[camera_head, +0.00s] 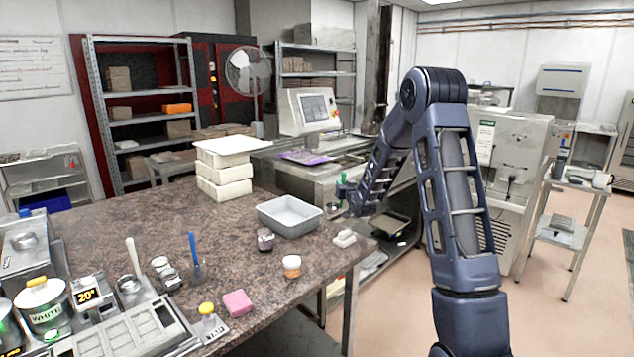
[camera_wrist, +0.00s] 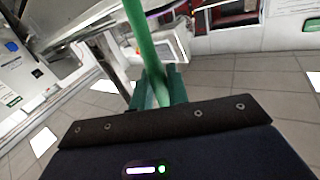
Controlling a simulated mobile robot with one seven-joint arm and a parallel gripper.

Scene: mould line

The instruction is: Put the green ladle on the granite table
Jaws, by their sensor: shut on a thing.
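The green ladle's handle (camera_wrist: 143,45) rises between my gripper's teal fingers (camera_wrist: 160,88) in the wrist view, and the fingers are shut on it. In the head view my gripper (camera_head: 344,188) is beyond the right edge of the granite table, near the grey tray. A short green piece of the ladle (camera_head: 343,178) shows above it there. The ladle's bowl cannot be made out clearly in either view. The granite table (camera_head: 140,215) is brown and speckled and fills the left and middle foreground.
A grey tray (camera_head: 290,214), stacked white blocks (camera_head: 224,180), a white piece (camera_head: 344,239), an orange-labelled jar (camera_head: 291,266) and a pink block (camera_head: 237,303) stand on the table. A blue-handled tool (camera_head: 193,250) stands nearer left. Bare granite shows left of the tray.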

